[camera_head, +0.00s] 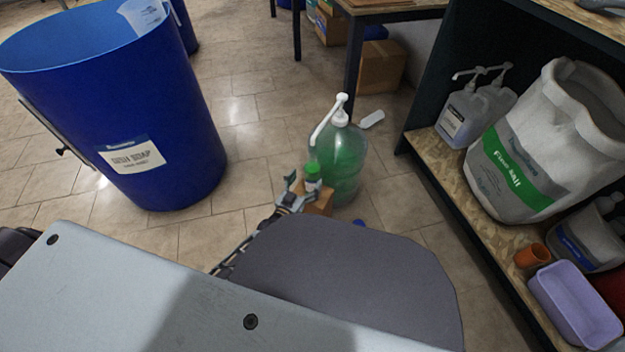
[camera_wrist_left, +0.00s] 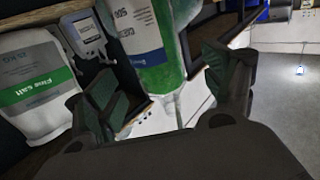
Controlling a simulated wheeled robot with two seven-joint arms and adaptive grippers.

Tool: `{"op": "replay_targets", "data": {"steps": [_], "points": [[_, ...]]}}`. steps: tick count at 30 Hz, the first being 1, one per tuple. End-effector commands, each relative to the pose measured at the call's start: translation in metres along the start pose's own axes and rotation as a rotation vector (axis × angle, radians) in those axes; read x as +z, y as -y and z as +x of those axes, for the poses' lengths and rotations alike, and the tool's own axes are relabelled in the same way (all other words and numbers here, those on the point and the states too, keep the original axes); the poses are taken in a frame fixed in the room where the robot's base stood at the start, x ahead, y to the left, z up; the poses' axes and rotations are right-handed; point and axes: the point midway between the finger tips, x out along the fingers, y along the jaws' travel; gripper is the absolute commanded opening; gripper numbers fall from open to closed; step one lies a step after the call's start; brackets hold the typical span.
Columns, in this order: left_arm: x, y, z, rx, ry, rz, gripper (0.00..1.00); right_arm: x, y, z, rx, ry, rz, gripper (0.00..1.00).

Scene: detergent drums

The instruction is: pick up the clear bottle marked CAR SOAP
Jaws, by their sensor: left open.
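A clear bottle (camera_head: 345,160) of green liquid with a white pump top stands upright on the floor in the middle of the head view. No CAR SOAP marking is readable on it there. In the left wrist view, a green bottle (camera_wrist_left: 168,52) with a white and blue label is beyond and between the spread fingers of the gripper (camera_wrist_left: 160,75). Its label is too small to read surely. The right gripper is out of view.
A large blue drum (camera_head: 150,120) stands at left. At right, a shelf (camera_head: 430,150) holds a Fine Salt bag (camera_head: 530,150), pump jugs (camera_head: 460,118) and a purple bin (camera_head: 575,305). A white object (camera_head: 373,120) lies behind the bottle. Bare tiles lie between drum and bottle.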

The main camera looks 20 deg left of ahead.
Motion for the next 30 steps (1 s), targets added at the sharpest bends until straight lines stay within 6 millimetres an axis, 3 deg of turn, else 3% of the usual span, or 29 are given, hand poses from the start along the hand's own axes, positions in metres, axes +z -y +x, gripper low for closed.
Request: {"op": "replay_targets", "data": {"steps": [11, 30], "points": [[0.002, -0.001, 0.009, 0.0, -0.001, 0.0, 0.83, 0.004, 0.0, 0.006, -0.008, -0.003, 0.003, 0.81], [0.003, -0.002, 0.05, 0.0, -0.001, 0.0, 0.83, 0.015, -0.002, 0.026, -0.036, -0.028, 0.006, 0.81]]}}
